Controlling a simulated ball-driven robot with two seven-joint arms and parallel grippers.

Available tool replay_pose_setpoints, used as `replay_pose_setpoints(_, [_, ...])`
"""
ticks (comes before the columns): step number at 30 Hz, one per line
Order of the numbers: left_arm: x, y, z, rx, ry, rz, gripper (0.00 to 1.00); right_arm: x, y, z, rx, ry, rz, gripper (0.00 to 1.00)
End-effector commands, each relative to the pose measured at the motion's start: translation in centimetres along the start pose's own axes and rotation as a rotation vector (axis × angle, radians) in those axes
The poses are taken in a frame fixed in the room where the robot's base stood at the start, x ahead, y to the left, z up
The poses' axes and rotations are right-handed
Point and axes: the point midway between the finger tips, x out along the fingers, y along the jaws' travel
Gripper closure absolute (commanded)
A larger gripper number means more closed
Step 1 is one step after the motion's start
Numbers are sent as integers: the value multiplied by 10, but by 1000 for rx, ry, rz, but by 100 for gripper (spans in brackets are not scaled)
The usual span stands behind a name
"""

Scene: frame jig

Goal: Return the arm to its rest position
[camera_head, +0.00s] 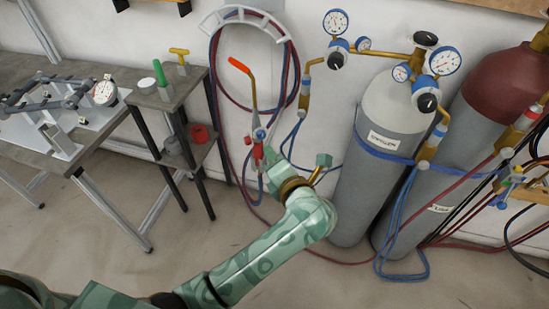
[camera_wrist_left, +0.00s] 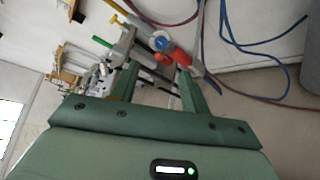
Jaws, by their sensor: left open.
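My left arm comes in from the lower left in the head view, reaching up toward the wall. Its gripper (camera_head: 297,160) is open, fingers spread, with nothing held between them. The fingers (camera_wrist_left: 159,72) also show spread apart in the left wrist view. A torch with an orange tip and red and blue fittings (camera_head: 258,134) stands just left of and behind the gripper in the head view. In the wrist view its red and orange part (camera_wrist_left: 178,57) appears beyond the fingertips. I cannot tell whether it touches a finger. My right gripper is not in view.
Hoses loop on a wall hook (camera_head: 243,17) above the arm. Gas cylinders (camera_head: 385,125) with gauges stand at right, with hoses trailing on the floor. A small stand (camera_head: 178,92) holding tools and a bench (camera_head: 90,140) with a metal jig are at left. Floor before them is clear.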

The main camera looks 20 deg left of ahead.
Motion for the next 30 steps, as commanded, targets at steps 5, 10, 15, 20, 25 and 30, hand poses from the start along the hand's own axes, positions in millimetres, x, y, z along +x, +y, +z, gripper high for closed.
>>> replay_pose_setpoints(5, [0,-1,-1,0,1,0,54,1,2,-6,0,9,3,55])
replay_pose_setpoints(10, [0,-1,-1,0,1,0,54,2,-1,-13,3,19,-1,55])
replay_pose_setpoints(15, [0,3,7,3,-40,18,54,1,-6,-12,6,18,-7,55])
replay_pose_setpoints(20, [0,21,50,240,-299,256,54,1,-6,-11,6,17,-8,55])
replay_pose_setpoints(25, [9,-74,39,1000,-668,446,54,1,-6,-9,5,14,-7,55])
replay_pose_setpoints(30, [10,-193,-60,1574,-912,293,54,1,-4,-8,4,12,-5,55])
